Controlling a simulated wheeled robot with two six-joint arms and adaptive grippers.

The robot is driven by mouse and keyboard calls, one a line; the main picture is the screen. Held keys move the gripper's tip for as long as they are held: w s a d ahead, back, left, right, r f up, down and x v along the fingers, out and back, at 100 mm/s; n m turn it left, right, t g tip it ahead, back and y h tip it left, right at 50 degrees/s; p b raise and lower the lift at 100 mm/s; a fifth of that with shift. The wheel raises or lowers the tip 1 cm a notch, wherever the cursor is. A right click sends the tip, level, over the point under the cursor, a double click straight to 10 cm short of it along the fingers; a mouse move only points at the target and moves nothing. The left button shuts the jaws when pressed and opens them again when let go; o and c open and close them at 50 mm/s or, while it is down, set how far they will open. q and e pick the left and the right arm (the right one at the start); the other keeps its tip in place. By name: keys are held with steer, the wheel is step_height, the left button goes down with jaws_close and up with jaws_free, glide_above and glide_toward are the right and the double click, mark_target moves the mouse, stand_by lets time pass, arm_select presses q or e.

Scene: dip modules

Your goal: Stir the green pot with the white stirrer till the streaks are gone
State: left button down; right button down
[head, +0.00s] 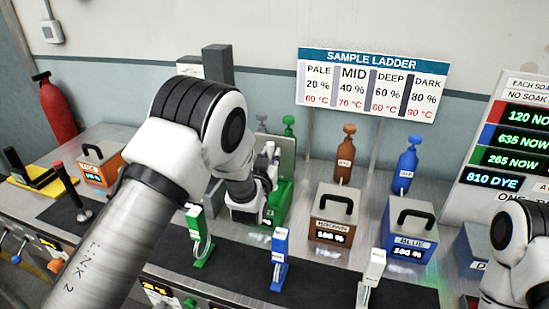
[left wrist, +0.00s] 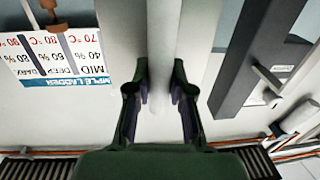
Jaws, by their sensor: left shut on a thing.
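The green pot (head: 281,203) stands on the bench at the back, left of the brown and blue pots. My left arm and wrist hide much of it, and its inside and any streaks cannot be seen. My left gripper (head: 268,180) is at the pot's left side, mostly hidden by the wrist. In the left wrist view, its dark fingers (left wrist: 160,92) are closed around a pale upright bar, the white stirrer (left wrist: 162,55). The stirrer's lower end is hidden. My right arm shows at the lower right, with its gripper out of the picture.
A brown pot (head: 334,207) and a blue pot (head: 410,222) with black handles stand to the right. Green (head: 197,235), blue (head: 279,258) and white (head: 372,278) small stands line the dark front strip. An orange pot (head: 101,165) is at left.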

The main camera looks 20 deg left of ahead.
arm_select(q)
steer(key=shift+a, duration=0.95)
steer(key=s, duration=0.5)
steer(key=d, duration=0.3)
steer(key=shift+d, duration=0.1)
stand_by(0.4)
